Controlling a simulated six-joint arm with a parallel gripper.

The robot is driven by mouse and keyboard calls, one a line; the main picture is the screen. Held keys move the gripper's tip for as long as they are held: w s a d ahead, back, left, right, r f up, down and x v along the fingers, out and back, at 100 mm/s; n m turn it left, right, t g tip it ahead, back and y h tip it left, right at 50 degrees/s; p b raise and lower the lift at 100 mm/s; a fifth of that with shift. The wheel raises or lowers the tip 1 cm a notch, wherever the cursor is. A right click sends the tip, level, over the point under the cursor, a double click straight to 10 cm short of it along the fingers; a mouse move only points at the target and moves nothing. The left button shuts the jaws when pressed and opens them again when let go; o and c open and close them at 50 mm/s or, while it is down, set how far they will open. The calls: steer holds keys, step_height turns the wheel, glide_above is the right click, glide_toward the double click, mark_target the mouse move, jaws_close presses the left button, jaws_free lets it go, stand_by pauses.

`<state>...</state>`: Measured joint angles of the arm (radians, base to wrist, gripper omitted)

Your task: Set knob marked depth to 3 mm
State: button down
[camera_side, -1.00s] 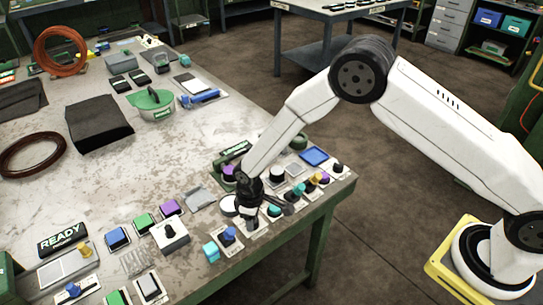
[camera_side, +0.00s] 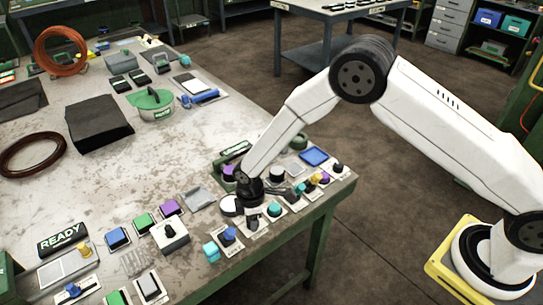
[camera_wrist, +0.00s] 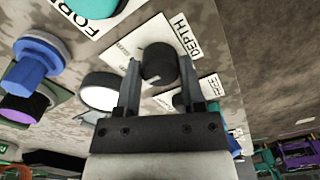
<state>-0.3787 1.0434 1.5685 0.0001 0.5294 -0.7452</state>
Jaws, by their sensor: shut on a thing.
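The knob marked depth (camera_wrist: 160,62) is a black round knob on a pale plate (camera_wrist: 128,45) printed DEPTH, with small scale marks too blurred to read. My gripper (camera_wrist: 158,55) is shut on this knob, one finger on each side of it, in the wrist view. In the side view my gripper (camera_side: 257,211) is down at the front edge of the bench and hides most of the knob. I cannot read the knob's setting.
A white round button (camera_wrist: 99,92) is close beside the left finger. A blue knob (camera_wrist: 38,62) and a plate with a teal part (camera_wrist: 92,6) lie further left. In the side view a teal knob (camera_side: 274,209) stands close to my gripper. Several other controls line the bench edge.

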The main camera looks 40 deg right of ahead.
steer(key=shift+c, duration=1)
jaws_free()
steer(key=shift+r, duration=3.9)
steer(key=shift+d, duration=0.1)
steer(key=shift+s+d+r, duration=0.15)
steer(key=shift+d+r, duration=0.3)
steer(key=shift+r, duration=0.05)
steer(key=s+d+r+m+t, duration=0.1)
steer(key=s+d+r+m, duration=0.4)
steer(key=s+d, duration=0.3)
steer(key=s+d+r+m+t, duration=0.1)
steer(key=s+d+r+m, duration=0.5)
steer(key=s+d+m, duration=0.1)
steer(key=shift+s+d+m+t, duration=0.3)
steer(key=shift+s+d+m, duration=0.1)
steer(key=shift+s+d, duration=0.55)
